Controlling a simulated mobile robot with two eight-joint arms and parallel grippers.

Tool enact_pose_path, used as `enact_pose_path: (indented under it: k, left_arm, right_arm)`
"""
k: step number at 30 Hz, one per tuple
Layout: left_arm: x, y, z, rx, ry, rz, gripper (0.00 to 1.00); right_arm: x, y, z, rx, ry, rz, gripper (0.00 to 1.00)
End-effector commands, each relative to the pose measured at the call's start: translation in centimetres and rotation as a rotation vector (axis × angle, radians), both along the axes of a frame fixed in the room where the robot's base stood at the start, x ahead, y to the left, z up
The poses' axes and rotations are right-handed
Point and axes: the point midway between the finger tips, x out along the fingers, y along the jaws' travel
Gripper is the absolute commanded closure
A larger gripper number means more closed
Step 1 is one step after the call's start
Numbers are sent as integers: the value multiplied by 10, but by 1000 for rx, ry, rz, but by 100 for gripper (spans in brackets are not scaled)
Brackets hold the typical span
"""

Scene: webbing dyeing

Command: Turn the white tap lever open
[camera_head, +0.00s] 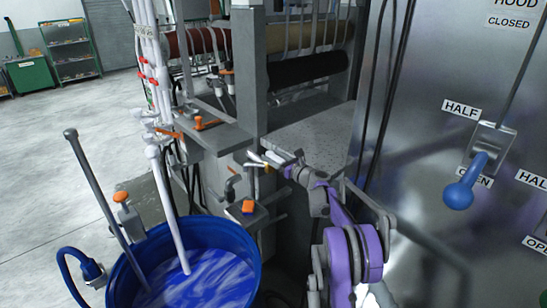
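A small white lever (256,157) shows at the machine's side, just right of the dye pipes and above the orange-topped parts. I take it for the tap lever. My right arm, purple and grey, comes up from the bottom right, and its gripper (278,160) is at the lever's right end, close to it or touching it. The fingertips are small and overlap the lever and a yellowish piece, so I cannot tell whether they are open or shut. My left gripper is not in view.
A blue tub (250,243) of blue liquid stands at the lower left, with a white pipe (172,215) and a grey rod (100,190) at it. A metal panel (420,150) with a blue-knobbed lever (462,190) stands close on the right. Open floor lies at the left.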

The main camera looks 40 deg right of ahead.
Motion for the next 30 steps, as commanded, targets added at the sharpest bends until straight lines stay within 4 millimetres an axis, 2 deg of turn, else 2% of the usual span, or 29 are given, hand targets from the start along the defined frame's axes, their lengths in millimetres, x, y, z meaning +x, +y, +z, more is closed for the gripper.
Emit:
enact_pose_path:
  k: [1, 2, 9, 30]
  left_arm:
    - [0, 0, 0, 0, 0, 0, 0]
    - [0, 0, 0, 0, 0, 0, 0]
    - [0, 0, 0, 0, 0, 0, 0]
    - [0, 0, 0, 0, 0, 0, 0]
  right_arm:
    - [0, 0, 0, 0, 0, 0, 50]
    - [0, 0, 0, 0, 0, 0, 55]
    - [0, 0, 0, 0, 0, 0, 99]
    - [0, 0, 0, 0, 0, 0, 100]
